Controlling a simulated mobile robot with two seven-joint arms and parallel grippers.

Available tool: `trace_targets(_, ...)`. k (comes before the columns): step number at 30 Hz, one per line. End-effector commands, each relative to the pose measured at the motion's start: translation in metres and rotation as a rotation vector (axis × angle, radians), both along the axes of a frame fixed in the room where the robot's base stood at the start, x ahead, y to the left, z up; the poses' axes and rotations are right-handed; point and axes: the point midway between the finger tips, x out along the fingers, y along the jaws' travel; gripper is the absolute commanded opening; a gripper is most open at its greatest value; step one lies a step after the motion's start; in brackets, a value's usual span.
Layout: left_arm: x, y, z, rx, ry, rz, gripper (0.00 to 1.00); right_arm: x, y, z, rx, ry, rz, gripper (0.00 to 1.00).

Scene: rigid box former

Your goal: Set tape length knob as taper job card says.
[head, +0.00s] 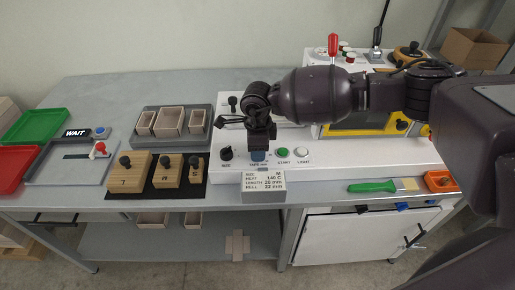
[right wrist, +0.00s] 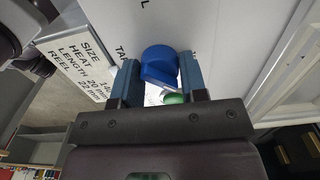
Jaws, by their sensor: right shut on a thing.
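The blue tape length knob (head: 258,156) is on the white machine's front panel, and it fills the space between the fingers in the right wrist view (right wrist: 158,66). My right gripper (head: 259,146) comes down on it from above and is shut on it. Its two blue-grey fingers show on either side of the knob in the right wrist view (right wrist: 160,78). The knob's scale is mostly hidden by the gripper. The job card (head: 263,186) at the panel's front edge reads size M, heat 140 C, length 20 mm, reel 22 mm. My left gripper is not in view.
A black size knob (head: 226,153) sits left of the blue knob, a green start button (head: 282,152) and a white light button (head: 302,153) right. Wooden blocks (head: 130,172), a grey box tray (head: 208,137) and a green-handled brush (head: 372,187) are around.

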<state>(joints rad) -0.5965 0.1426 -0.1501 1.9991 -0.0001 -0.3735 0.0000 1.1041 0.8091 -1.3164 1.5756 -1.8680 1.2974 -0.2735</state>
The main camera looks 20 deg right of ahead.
Motion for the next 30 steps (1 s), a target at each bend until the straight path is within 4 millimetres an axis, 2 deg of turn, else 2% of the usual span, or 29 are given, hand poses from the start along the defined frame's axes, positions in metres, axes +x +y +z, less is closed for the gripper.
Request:
trace_targets(13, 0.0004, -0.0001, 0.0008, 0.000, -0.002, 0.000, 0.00, 0.0003, -0.0001, 0.0005, 0.000, -0.001, 0.011, 0.16)
trace_targets(14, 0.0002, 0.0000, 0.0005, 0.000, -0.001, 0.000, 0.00, 0.0003, -0.0001, 0.0005, 0.000, -0.001, 0.011, 0.43)
trace_targets(18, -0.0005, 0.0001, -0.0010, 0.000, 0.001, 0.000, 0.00, 0.0003, -0.0001, 0.0004, 0.000, -0.001, 0.010, 0.64)
trace_targets(26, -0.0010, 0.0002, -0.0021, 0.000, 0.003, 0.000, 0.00, 0.0002, -0.0001, 0.0004, 0.000, -0.001, 0.010, 0.65)
trace_targets(30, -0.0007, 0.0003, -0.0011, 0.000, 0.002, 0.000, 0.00, 0.0005, 0.0000, 0.0069, 0.000, -0.002, 0.010, 0.65)
